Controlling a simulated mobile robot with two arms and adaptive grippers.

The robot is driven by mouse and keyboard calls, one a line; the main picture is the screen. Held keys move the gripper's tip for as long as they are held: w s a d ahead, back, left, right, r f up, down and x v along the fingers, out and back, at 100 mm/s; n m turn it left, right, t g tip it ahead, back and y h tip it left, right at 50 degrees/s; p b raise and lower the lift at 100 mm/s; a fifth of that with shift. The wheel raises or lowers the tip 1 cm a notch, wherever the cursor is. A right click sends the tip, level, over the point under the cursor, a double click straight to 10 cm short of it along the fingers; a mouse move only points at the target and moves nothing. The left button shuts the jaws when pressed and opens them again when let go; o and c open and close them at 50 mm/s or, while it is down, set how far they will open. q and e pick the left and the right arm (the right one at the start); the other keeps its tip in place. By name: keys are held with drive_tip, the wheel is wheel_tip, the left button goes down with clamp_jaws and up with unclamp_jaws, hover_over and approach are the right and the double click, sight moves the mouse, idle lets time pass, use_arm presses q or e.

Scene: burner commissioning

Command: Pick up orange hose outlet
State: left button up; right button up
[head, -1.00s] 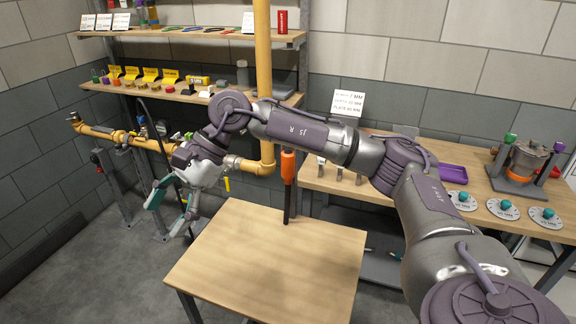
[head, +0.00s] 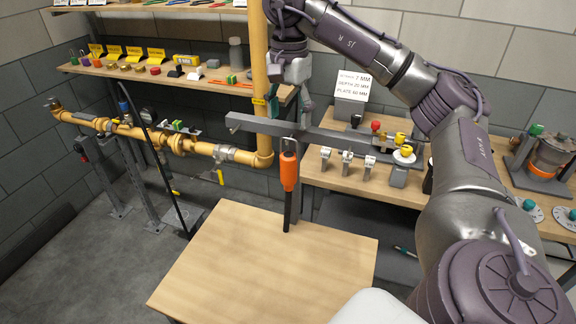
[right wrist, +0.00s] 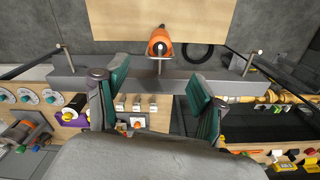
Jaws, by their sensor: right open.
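The orange hose outlet (head: 289,171) hangs upright beneath a grey bar (head: 330,138), with a dark hose or tube below it, behind the small wooden table. In the right wrist view the orange outlet (right wrist: 160,42) shows at top centre, beyond the grey bar (right wrist: 190,84). My right gripper (head: 290,105) is above the outlet, near the bar, and apart from the outlet. In the right wrist view its two teal fingers (right wrist: 158,97) are spread wide with nothing held between them. My left gripper is not in view.
The wooden table (head: 265,265) in front is bare. A yellow pipe (head: 260,70) rises just left of the gripper. A bench (head: 325,180) with small fittings stands at right, and a shelf (head: 150,83) with parts is at back left.

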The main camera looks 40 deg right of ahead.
hover_over(289, 154)
wheel_tip(289, 154, down, 5)
drive_tip(key=shift+s+a+r, duration=0.15)
drive_tip(key=shift+r, duration=0.05)
wheel_tip(289, 154, down, 3)
drive_tip(key=shift+f, duration=0.15)
wheel_tip(289, 154, down, 2)
drive_tip(key=shift+f+p, duration=0.15)
drive_tip(key=shift+p, duration=0.25)
drive_tip(key=shift+d+f, duration=0.2)
drive_tip(key=shift+f, duration=0.1)
drive_tip(key=shift+a, duration=0.1)
drive_tip(key=shift+c, duration=0.5)
drive_tip(key=c, duration=1)
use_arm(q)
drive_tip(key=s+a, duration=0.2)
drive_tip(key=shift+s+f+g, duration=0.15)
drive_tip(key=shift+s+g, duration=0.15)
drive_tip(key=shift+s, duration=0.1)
use_arm(e)
drive_tip(key=shift+c, duration=0.7)
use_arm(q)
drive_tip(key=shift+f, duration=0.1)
